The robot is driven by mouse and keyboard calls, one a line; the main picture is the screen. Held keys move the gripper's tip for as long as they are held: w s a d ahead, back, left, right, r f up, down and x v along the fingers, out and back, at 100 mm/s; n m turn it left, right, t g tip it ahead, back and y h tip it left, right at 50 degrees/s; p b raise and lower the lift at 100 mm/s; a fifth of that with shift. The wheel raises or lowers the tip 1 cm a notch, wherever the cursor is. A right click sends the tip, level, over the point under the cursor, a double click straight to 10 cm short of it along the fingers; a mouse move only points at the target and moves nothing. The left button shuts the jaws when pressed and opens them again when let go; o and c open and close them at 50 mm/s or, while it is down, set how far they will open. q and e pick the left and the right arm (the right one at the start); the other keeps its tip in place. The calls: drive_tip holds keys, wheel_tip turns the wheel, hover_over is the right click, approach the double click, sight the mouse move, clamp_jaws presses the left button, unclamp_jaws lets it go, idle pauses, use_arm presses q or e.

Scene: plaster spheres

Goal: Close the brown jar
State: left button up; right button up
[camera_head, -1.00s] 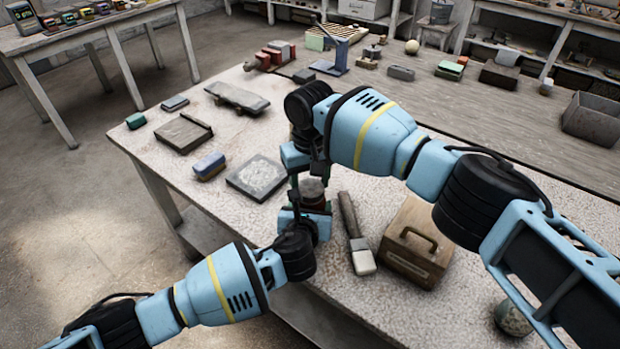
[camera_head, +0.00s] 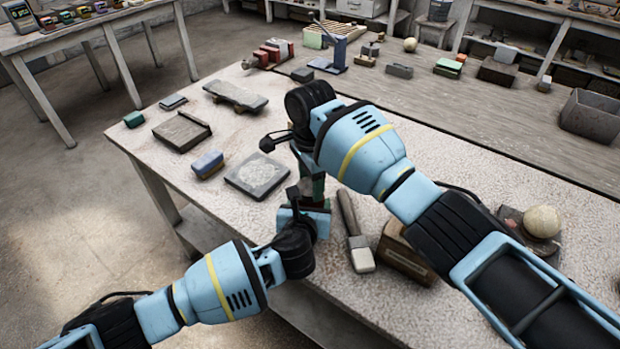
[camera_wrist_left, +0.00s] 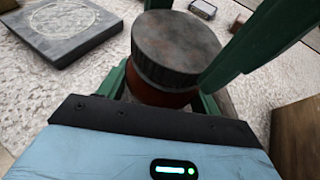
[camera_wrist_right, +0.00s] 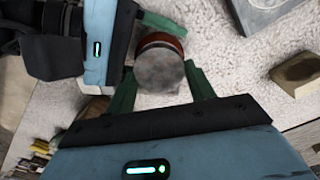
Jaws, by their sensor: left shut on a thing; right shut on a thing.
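The brown jar (camera_wrist_left: 158,92) stands upright in the left wrist view, with a dark grey round lid (camera_wrist_left: 177,45) on its top. My left gripper (camera_head: 313,208) is shut on the jar's body, its green fingers on either side. My right gripper (camera_head: 314,188) comes from above and is shut on the lid. In the right wrist view the lid (camera_wrist_right: 160,68) lies between the green fingers, with the reddish-brown jar (camera_wrist_right: 160,40) just behind it. The lid sits on the jar; I cannot tell how tightly. In the head view the grippers mostly hide both.
A stone slab (camera_head: 257,176) and a blue block (camera_head: 207,165) lie to the left. A pale sphere (camera_head: 542,221) sits at the right. The table's front edge is near.

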drive_tip(key=m, duration=0.3)
drive_tip(key=shift+s+a+m, duration=0.1)
drive_tip(key=shift+m, duration=0.3)
drive_tip(key=m, duration=0.7)
drive_tip(key=shift+s+r+m, duration=0.1)
drive_tip(key=shift+m, duration=0.3)
drive_tip(key=m, duration=0.3)
drive_tip(key=shift+m, duration=0.4)
drive_tip(key=o, duration=0.9)
